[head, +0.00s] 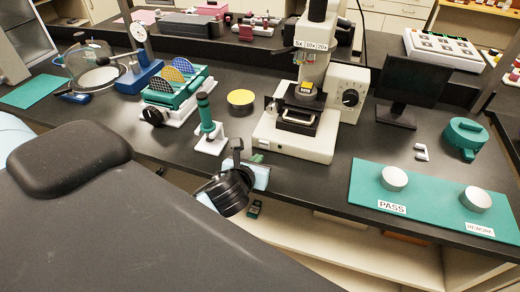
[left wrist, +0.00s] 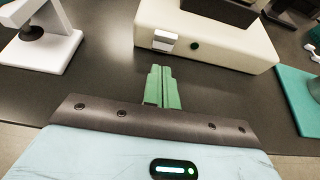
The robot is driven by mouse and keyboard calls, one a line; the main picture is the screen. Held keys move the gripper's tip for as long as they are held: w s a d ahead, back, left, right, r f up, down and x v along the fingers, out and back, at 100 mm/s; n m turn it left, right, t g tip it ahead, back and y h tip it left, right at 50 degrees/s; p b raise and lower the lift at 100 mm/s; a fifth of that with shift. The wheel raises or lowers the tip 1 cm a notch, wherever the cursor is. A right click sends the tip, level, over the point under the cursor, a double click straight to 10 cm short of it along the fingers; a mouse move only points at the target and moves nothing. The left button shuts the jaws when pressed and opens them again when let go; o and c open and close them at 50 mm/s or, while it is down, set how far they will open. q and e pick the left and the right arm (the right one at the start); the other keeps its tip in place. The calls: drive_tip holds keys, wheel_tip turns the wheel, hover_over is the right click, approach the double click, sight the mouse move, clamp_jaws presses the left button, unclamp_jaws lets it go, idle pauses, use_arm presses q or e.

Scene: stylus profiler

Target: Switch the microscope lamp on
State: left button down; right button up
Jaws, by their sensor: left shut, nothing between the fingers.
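The white microscope (head: 295,138) stands on the dark bench in the middle of the head view. Its base front (left wrist: 225,42) fills the top of the left wrist view. A small pale switch-like block (left wrist: 163,40) is on that front face, with a small dark green round spot (left wrist: 195,45) to its right. My left gripper (head: 257,157) is close in front of the base, at its left part. Its green fingers (left wrist: 160,72) are together and empty, pointing at the base just below the pale block, with a small gap visible. My right gripper is not in view.
A green hand tool in a white stand (head: 209,138) is left of my gripper. A yellow disc (head: 241,97) lies behind it. A green mat (head: 430,206) with two silver discs lies to the right. A monitor (head: 412,82) stands right of the microscope. The bench front edge is below my gripper.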

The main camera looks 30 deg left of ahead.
sight(264, 143)
use_arm(q)
drive_tip(key=shift+w+a+r, duration=0.2)
drive_tip(key=shift+w+r, duration=0.2)
drive_tip(key=shift+w, duration=0.3)
drive_tip(key=shift+w+a+r, duration=0.15)
drive_tip(key=shift+w+r, duration=0.2)
drive_tip(key=shift+w, duration=0.3)
drive_tip(key=shift+w, duration=0.1)
drive_tip(key=shift+w+a+r+g, duration=0.1)
drive_tip(key=shift+w+r+g, duration=0.3)
drive_tip(key=shift+g, duration=0.1)
drive_tip(key=shift+s+f+h, duration=0.15)
drive_tip(key=shift+f+h, duration=0.05)
drive_tip(key=shift+h, duration=0.1)
drive_tip(key=shift+r, duration=0.1)
drive_tip(key=shift+r, duration=0.7)
